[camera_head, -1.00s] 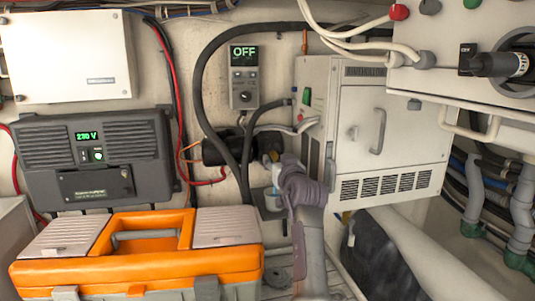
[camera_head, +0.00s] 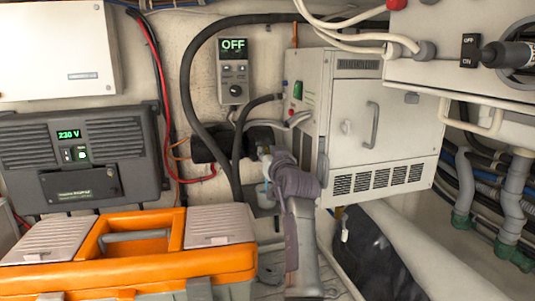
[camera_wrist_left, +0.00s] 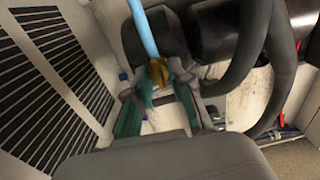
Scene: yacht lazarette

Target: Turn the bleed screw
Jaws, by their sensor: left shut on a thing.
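The bleed screw appears as a brass-coloured fitting (camera_wrist_left: 158,72) at the end of a light blue tube (camera_wrist_left: 142,25) in the left wrist view. My left gripper (camera_wrist_left: 158,100) has its two greenish fingers on either side of the brass fitting and is shut on it. In the head view my left gripper (camera_head: 266,160) reaches the spot below the black pump-like body, left of the white cabinet. My wrist hides most of the fitting there. The screw's turn angle cannot be told. My right gripper is in neither view.
A white vented cabinet (camera_head: 345,150) stands close to the right of my left gripper. Black hoses (camera_head: 187,95) loop behind it. An orange toolbox (camera_head: 135,262) sits at the front left. A control panel reading OFF (camera_head: 235,72) hangs on the wall above.

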